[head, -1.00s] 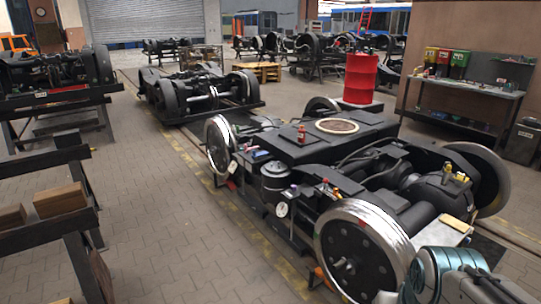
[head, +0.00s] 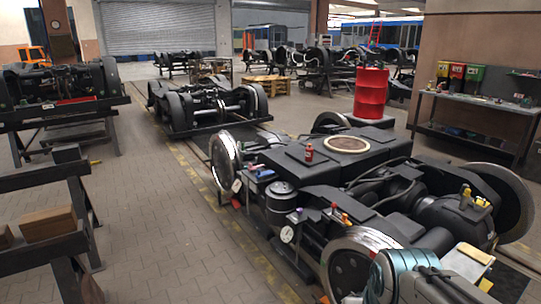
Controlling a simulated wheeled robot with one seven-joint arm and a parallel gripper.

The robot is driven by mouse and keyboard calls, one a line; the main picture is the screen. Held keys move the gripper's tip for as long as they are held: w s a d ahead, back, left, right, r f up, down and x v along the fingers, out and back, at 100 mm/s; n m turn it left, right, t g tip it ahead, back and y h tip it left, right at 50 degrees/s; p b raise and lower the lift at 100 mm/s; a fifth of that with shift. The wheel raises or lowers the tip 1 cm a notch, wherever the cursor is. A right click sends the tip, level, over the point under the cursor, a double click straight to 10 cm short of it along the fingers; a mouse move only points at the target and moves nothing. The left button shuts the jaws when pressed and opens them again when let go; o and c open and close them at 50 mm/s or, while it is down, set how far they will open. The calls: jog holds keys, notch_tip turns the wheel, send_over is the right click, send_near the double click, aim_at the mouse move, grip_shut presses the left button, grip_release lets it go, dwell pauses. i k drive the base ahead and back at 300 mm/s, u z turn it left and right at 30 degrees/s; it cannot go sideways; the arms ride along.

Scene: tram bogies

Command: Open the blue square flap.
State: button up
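I cannot make out a blue square flap for certain. A small blue object (head: 264,172) lies on the near left edge of the large black bogie (head: 310,170), and it is too small to tell whether it is a flap. Part of my own teal and grey arm (head: 405,275) shows at the lower right, in front of the near wheel. My gripper cannot be seen; the picture's bottom edge cuts the arm off.
The bogie's near wheel (head: 345,262) and a round gauge (head: 287,234) face the clear paved floor (head: 165,235) at left. A red drum (head: 371,92) stands behind the bogie. A workbench (head: 475,103) is at right, a dark rack (head: 45,182) at left.

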aim_at(259, 175)
jog(key=u, duration=0.6)
jog(key=i, duration=1.65)
jog(key=u, duration=0.35)
jog(key=i, duration=1.6)
jog(key=z, duration=0.6)
jog(key=i, duration=1.35)
jog(key=z, duration=0.45)
